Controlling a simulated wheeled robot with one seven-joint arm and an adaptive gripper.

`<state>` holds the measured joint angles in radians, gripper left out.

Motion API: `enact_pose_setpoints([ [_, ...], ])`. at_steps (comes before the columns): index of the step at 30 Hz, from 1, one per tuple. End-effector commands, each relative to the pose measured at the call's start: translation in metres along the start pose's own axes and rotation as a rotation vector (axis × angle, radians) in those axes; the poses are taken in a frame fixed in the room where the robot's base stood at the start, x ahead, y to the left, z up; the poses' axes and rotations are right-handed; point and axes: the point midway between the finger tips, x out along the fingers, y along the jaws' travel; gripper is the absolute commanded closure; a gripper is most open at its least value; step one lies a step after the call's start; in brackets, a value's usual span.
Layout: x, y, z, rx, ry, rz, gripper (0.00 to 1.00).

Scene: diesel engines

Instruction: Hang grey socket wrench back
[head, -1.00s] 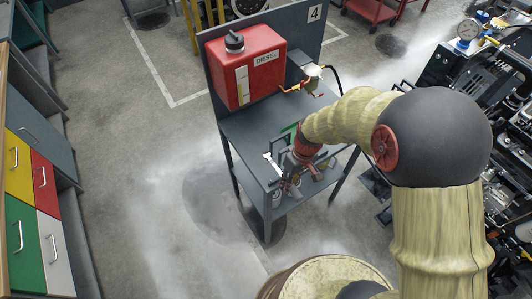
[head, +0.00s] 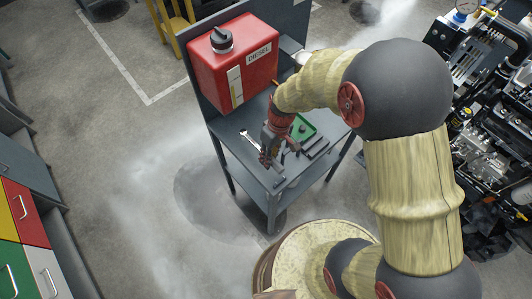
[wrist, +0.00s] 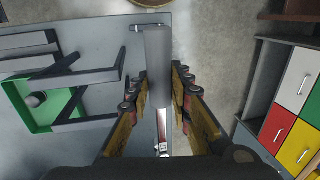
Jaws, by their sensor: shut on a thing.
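My gripper (wrist: 160,105) is shut on the grey socket wrench (wrist: 158,65), whose grey handle runs between the two fingers in the wrist view. A shiny metal part of the wrench shows lower down between the fingers. In the head view my gripper (head: 268,150) is over the front left part of the grey bench, and the wrench's bright end (head: 250,138) sticks out to its left. I cannot tell the gap between wrench and bench top. A dark bracket-like rack (wrist: 85,80) stands beside the wrench over the green tray (wrist: 38,115); its use is not clear.
The grey bench (head: 237,122) carries a red diesel tank (head: 235,62) at the back. The green tray also shows in the head view (head: 303,128). An engine (head: 490,130) stands right, coloured drawers (head: 22,205) left. The floor left of the bench is clear.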

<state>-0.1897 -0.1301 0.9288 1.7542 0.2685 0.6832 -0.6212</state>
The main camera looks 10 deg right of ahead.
Motion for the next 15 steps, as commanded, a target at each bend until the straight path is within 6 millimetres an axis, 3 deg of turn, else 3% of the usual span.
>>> enact_pose_setpoints([
  [15,0.033,0.006,-0.001,-0.001,0.001,0.000,1.00],
])
